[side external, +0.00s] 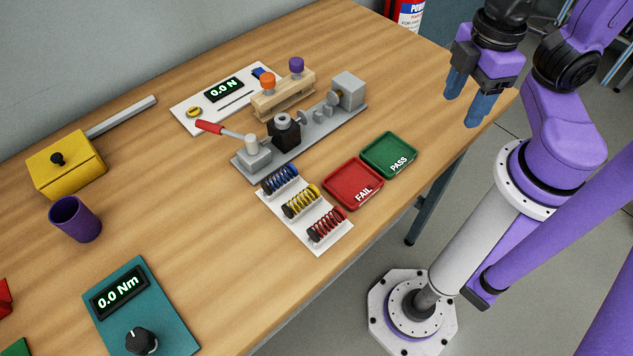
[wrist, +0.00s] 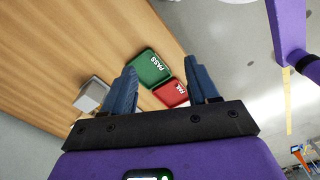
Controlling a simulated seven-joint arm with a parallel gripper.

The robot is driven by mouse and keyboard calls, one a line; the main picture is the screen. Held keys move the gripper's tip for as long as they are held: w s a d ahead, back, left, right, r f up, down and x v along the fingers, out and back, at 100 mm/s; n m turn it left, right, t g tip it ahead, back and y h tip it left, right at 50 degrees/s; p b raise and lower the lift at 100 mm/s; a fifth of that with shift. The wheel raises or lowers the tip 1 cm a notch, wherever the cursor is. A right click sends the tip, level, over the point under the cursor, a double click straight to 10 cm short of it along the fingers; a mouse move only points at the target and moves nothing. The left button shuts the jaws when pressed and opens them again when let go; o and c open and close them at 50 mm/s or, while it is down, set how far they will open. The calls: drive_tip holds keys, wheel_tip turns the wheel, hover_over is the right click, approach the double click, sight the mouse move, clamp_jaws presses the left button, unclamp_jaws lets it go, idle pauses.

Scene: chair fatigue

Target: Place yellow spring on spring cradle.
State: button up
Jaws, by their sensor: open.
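The yellow spring (side external: 300,202) lies on a white rack (side external: 326,239), between a blue spring (side external: 280,180) and a red spring (side external: 326,226). A long grey test fixture (side external: 243,166) stands behind the rack, with a red-handled lever, a black block and small grey supports (side external: 318,114) along it. The supports look like the spring cradle, but I cannot tell for certain. My gripper (side external: 461,111) is open and empty, high at the right near the table edge, well away from the springs. In the wrist view my gripper (wrist: 164,74) shows both fingers apart; the springs are not visible there.
A red FAIL tray (side external: 352,184) and a green PASS tray (side external: 389,155) lie right of the rack. A wooden stand (side external: 285,97) with orange and purple knobs is behind the fixture. A yellow box (side external: 66,163), purple cup (side external: 75,220) and teal meter (side external: 160,310) stand left.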

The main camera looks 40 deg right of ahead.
drive_tip(key=w+a+r+n, duration=0.3)
drive_tip(key=w+a, duration=0.4)
drive_tip(key=a, duration=0.6)
drive_tip(key=r+n, duration=0.1)
drive_tip(key=n, duration=0.1)
hover_over(300, 197)
wheel_tip(300, 197, down, 16)
drive_tip(key=shift+d+f, duration=0.1)
drive_tip(key=shift+f, duration=0.05)
clamp_jaws()
